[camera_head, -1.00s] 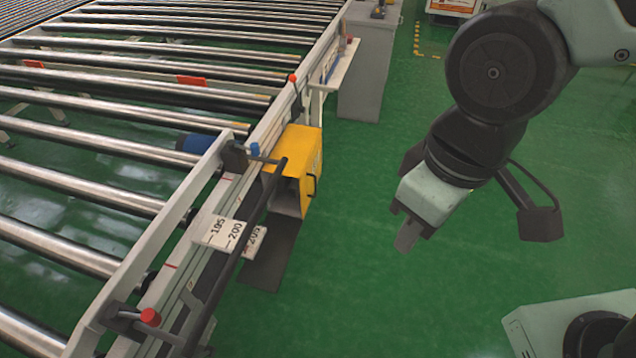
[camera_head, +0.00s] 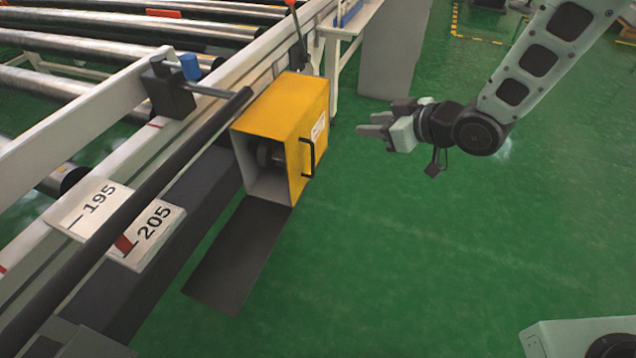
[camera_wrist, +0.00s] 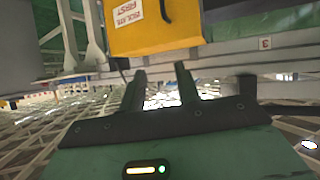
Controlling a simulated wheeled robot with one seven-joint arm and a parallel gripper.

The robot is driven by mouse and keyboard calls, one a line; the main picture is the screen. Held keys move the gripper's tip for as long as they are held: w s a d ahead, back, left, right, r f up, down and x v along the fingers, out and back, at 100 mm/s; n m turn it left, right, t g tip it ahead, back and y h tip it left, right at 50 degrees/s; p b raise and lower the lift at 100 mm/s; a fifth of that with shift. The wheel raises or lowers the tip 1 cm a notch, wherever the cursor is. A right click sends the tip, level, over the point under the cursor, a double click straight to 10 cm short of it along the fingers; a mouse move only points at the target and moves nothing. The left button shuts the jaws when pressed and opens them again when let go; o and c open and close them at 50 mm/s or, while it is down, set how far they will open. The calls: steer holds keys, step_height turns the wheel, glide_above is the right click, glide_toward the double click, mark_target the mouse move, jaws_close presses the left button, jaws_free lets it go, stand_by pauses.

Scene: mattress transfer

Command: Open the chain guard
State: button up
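The chain guard is a yellow box (camera_head: 290,108) on the side of the roller conveyor, with a black handle (camera_head: 310,158) on its right face. Its near end is open and shows a round metal part inside. In the wrist view the yellow box (camera_wrist: 150,32) is at the top, with a red-lettered label and part of the black handle (camera_wrist: 166,11). My gripper (camera_head: 366,124) is to the right of the guard, pointing left, apart from it. In the wrist view my gripper (camera_wrist: 160,84) has its two fingers spread with nothing between them.
A dark flat panel (camera_head: 238,255) extends below the guard. A long black bar (camera_head: 150,190) runs along the conveyor beside scale plates marked 195 (camera_head: 90,210) and 205 (camera_head: 148,235). A grey cabinet (camera_head: 395,50) stands behind.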

steer(key=d+f+n+y+b, duration=0.1)
steer(key=d+f+y+b, duration=0.15)
steer(key=f+b, duration=0.55)
steer(key=d+f+y+b, duration=0.1)
steer(key=f+y+b, duration=0.4)
steer(key=f, duration=0.5)
steer(key=w+a+h+b, duration=0.1)
steer(key=w+a+b, duration=0.4)
steer(key=w+a, duration=0.4)
steer(key=shift+a+t+b, duration=0.4)
steer(key=shift+a, duration=2.6)
steer(key=shift+w, duration=0.1)
jaws_close()
